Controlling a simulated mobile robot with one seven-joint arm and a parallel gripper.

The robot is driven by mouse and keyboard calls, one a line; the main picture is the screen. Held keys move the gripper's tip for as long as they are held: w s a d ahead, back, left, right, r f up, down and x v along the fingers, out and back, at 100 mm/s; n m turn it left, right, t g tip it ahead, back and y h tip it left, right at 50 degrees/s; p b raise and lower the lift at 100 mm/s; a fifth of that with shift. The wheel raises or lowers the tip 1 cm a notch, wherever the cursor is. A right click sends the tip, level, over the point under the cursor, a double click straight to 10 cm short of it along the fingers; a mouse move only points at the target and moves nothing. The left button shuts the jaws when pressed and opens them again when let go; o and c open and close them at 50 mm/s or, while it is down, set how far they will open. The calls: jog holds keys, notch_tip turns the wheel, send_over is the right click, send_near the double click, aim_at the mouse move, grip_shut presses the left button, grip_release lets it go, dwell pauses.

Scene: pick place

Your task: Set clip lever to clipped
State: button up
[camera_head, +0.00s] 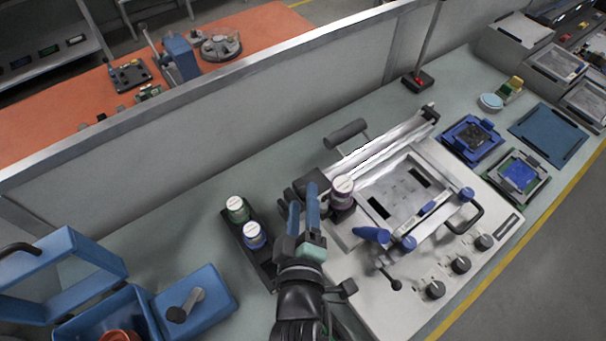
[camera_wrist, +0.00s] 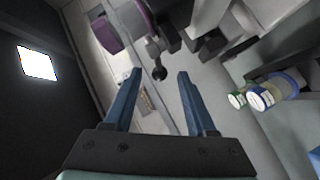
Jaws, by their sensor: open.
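My gripper (camera_head: 303,194) is open and empty, its two blue fingers apart above the left end of a light grey machine (camera_head: 345,285). Just right of the fingers a jar with a purple label and white lid (camera_head: 343,188) stands at the machine's dark holder. In the wrist view, a small dark lever with a rounded end (camera_wrist: 158,72) shows between the fingertips of my gripper (camera_wrist: 159,74); contact cannot be told. A purple part (camera_wrist: 107,35) is beyond the left finger. Which part is the clip lever, and its setting, I cannot tell for sure; my fingers hide part of that area.
A black rack with green and blue jars (camera_head: 254,236) stands left of my gripper. The machine carries a dark handle (camera_head: 346,134), blue knobs (camera_head: 371,235) and black dials (camera_head: 460,265). Blue bins (camera_head: 100,312) are at lower left. A grey partition runs behind.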

aim_at(303, 190)
jog(key=shift+p+x, duration=0.35)
jog(key=shift+x, duration=2.85)
jog(key=shift+s, duration=0.1)
jog(key=shift+c, duration=0.2)
grip_shut()
